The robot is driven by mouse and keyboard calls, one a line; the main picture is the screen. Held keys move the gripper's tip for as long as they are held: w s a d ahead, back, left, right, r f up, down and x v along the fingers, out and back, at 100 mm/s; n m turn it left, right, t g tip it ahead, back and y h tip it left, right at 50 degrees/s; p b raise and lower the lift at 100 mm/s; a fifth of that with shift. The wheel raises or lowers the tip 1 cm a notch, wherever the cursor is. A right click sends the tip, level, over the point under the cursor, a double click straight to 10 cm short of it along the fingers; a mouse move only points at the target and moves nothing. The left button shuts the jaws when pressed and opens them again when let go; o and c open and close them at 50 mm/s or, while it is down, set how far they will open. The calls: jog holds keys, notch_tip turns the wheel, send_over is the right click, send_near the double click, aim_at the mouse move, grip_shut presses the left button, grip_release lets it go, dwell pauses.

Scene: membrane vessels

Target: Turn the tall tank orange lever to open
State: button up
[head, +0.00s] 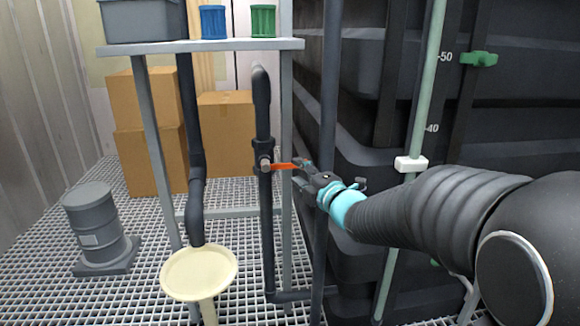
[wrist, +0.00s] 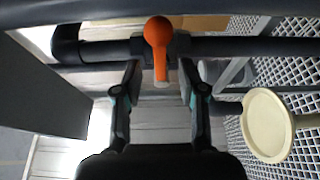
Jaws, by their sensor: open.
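The orange lever (head: 281,166) sits on a dark valve (head: 263,158) in a vertical dark pipe, in the middle of the head view. It points to the right, across the pipe, toward my gripper (head: 306,170). In the wrist view the orange lever (wrist: 158,45) has a rounded knob end and lies between the two fingers of my gripper (wrist: 159,85). The fingers are open, one on each side, with a gap to the lever on both sides. The tall dark tank (head: 500,130) with level marks stands to the right, behind my arm.
A cream funnel dish (head: 199,272) stands at lower left of the pipe. A grey shelf (head: 200,46) carries a blue cup, a green cup and a grey bin. Cardboard boxes (head: 150,120) and a grey drum (head: 95,225) stand further back. A pale green tube (head: 425,110) runs up the tank.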

aim_at(291, 166)
jog(key=shift+x, duration=2.4)
grip_shut()
